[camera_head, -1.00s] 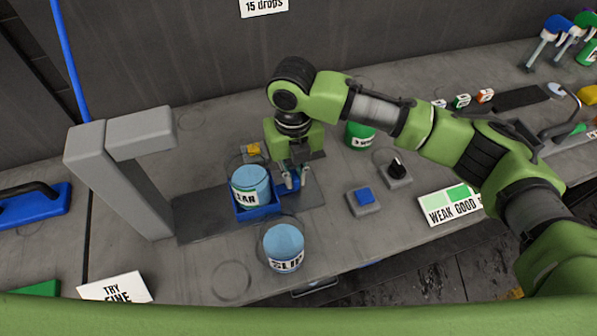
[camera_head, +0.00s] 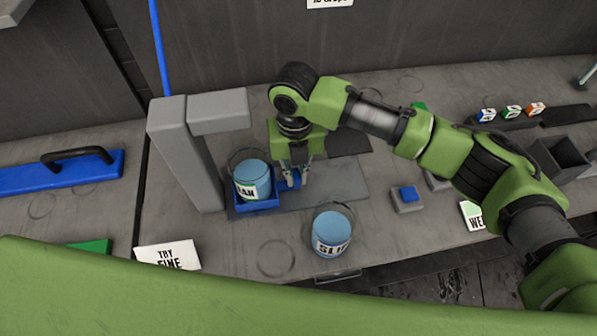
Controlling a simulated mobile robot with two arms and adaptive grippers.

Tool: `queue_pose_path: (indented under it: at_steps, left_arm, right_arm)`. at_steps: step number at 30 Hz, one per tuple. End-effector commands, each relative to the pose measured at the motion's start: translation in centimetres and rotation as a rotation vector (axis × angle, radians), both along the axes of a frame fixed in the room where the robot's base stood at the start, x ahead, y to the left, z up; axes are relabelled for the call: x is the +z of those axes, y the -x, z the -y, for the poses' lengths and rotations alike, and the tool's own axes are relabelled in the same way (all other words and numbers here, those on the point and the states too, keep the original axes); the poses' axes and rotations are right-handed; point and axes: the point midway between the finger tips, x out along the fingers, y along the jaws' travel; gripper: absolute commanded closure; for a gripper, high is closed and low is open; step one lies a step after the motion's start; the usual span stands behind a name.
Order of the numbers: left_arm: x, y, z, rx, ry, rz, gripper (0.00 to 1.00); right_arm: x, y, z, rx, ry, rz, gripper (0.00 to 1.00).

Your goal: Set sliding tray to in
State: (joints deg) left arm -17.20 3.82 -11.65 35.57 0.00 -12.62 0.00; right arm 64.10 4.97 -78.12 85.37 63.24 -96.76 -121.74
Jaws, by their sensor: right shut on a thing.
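The sliding tray is a blue open box (camera_head: 257,205) on a dark grey track (camera_head: 335,182), at the track's left part beside the grey stand (camera_head: 188,155). A light-blue bucket (camera_head: 252,178) with a partly hidden label stands in the tray. My right gripper (camera_head: 294,180) points down at the tray's right side and is shut on its blue handle, which the fingers partly cover. My left gripper is not in view.
A second light-blue bucket (camera_head: 332,230) labelled SLIP stands in front of the track. A blue button on a grey block (camera_head: 407,198) is to the right. A sign (camera_head: 168,256) stands at the front left. A blue tool with a black handle (camera_head: 62,170) lies far left.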

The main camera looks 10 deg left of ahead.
Motion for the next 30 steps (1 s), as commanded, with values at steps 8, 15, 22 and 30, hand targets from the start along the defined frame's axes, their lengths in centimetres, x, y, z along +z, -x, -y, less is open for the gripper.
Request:
queue_pose_path:
  at_steps: [8, 15, 22, 30]
  left_arm:
    - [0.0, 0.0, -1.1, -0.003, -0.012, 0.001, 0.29]
    - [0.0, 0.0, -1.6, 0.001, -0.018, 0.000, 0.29]
    - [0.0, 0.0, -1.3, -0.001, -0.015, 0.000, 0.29]
    - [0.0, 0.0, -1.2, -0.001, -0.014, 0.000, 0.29]
  right_arm:
    - [0.1, 0.1, -0.3, 0.003, -0.009, 0.000, 0.72]
    - [0.4, 0.1, -0.3, 0.003, -0.008, 0.001, 0.72]
    - [4.1, 0.0, -0.4, 0.004, -0.010, 0.004, 0.72]
    - [9.6, 0.0, -0.4, 0.004, -0.009, 0.004, 0.72]
